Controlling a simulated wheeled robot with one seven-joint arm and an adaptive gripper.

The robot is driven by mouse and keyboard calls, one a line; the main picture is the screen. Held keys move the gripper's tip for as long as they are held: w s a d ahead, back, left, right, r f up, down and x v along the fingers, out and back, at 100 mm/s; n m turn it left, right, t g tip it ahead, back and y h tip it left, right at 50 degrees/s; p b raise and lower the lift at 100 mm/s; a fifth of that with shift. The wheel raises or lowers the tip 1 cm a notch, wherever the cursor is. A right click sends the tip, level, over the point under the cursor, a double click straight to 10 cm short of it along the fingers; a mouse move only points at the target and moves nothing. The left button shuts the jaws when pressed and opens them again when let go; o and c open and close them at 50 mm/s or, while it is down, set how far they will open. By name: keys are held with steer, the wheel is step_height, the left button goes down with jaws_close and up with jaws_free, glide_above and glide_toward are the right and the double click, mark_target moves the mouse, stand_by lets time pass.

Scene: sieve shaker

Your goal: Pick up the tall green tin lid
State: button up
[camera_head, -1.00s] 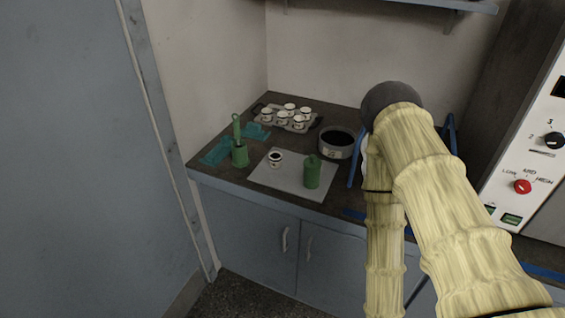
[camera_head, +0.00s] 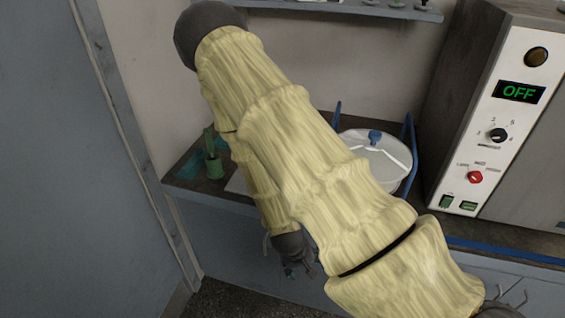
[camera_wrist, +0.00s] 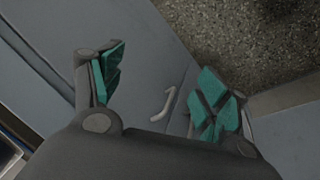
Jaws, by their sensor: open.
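The tall green tin and its lid are not visible now; my arm covers most of the counter where they stood in the earlier head view. Only a sliver of the pale board (camera_head: 236,184) shows beside my arm. My gripper (camera_head: 296,268) hangs low in front of the blue-grey cabinet in the head view. In the wrist view my gripper (camera_wrist: 160,88) has its teal-padded fingers spread wide with nothing between them. Behind the fingers are a cabinet door with a handle (camera_wrist: 163,104) and the floor.
A green holder (camera_head: 214,168) with a green-handled tool stands at the counter's left. A white-lidded round vessel (camera_head: 372,150) sits between blue posts at right, beside a control box (camera_head: 500,120) reading OFF. A shelf (camera_head: 340,8) runs above. Speckled floor (camera_wrist: 250,45) is open below.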

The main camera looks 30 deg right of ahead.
steer(key=w+d+r+m+t+p, duration=0.1)
steer(key=w+d+r+m+p, duration=0.1)
steer(key=w+r, duration=0.65)
steer(key=w+d+r+m+t+p, duration=0.15)
steer(key=w+r, duration=0.45)
steer(key=r, duration=0.6)
steer(key=w+d+r+m+p, duration=0.2)
steer(key=w+r+m+p, duration=0.1)
steer(key=w+r, duration=0.6)
steer(key=shift+s+x, duration=0.2)
steer(key=shift+x, duration=0.8)
steer(key=shift+s+x, duration=0.25)
steer(key=shift+x, duration=0.7)
steer(key=shift+s+p+x, duration=0.2)
steer(key=shift+p+x, duration=0.05)
steer(key=shift+x, duration=0.55)
steer(key=shift+s+p+x, duration=0.15)
steer(key=shift+p+x, duration=0.05)
steer(key=shift+x, duration=1.85)
steer(key=shift+a+f, duration=0.1)
steer(key=shift+a, duration=0.1)
steer(key=shift+c, duration=0.4)
steer(key=c, duration=0.8)
